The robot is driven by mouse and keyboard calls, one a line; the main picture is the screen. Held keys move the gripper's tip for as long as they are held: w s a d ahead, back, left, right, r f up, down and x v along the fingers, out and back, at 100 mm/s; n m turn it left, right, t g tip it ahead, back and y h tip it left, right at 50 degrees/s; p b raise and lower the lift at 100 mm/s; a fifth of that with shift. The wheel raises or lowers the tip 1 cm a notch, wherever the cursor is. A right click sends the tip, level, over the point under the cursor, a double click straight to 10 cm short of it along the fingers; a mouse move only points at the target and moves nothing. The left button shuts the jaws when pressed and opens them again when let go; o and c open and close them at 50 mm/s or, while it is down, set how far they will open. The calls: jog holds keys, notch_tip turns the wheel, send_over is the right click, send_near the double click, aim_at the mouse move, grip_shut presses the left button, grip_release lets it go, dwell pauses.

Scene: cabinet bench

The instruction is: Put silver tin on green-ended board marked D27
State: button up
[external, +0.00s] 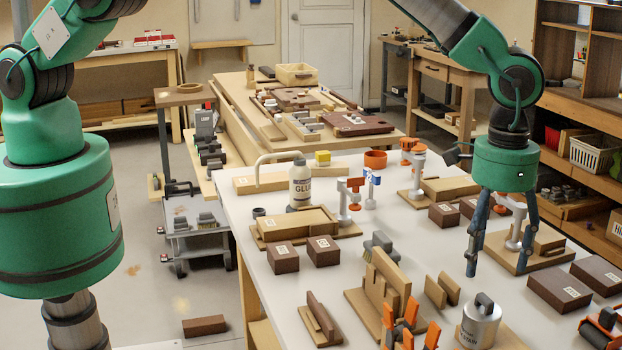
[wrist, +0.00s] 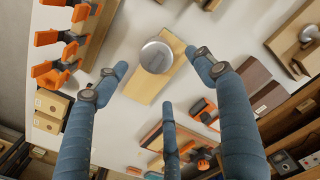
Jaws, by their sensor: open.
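The silver tin (external: 480,322), with a grey cap and dark lettering on its side, stands upright near the bottom edge of the external view. In the wrist view the tin (wrist: 157,55) is seen from above, on or over a pale wooden board (wrist: 142,90). I cannot make out a green end or the mark D27 on any board. My gripper (external: 502,265) is open and empty, fingers pointing down, above the bench and behind the tin. In the wrist view my gripper (wrist: 160,80) has its fingers spread around the tin's image, not touching it.
Orange clamps (external: 402,325) and an upright wooden piece (external: 385,280) stand left of the tin. Dark blocks (external: 562,290) lie to the right, near a board with a clamp post (external: 516,225). A glue bottle (external: 300,185) stands further back. Bare white bench shows between them.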

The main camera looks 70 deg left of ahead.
jog(key=s+a+r+n+t, duration=0.1)
jog(key=s+a+r, duration=0.2)
jog(key=a+r, duration=1.05)
jog(key=s+a+r+t, duration=0.1)
jog(key=s+a+r, duration=0.1)
jog(key=a+r, duration=1.15)
jog(key=s+a+r+t, duration=0.1)
jog(key=s+a+r, duration=1.1)
jog(key=s+r, duration=0.1)
jog(key=s+a+t, duration=0.1)
jog(key=s+a, duration=0.6)
jog(key=s, duration=0.5)
jog(key=s+a+n+t, duration=0.1)
jog(key=s+a, duration=0.6)
jog(key=s, duration=0.6)
jog(key=shift+s+f+n+t, duration=0.2)
jog(key=shift+f+n+t, duration=0.1)
jog(key=shift+f, duration=0.15)
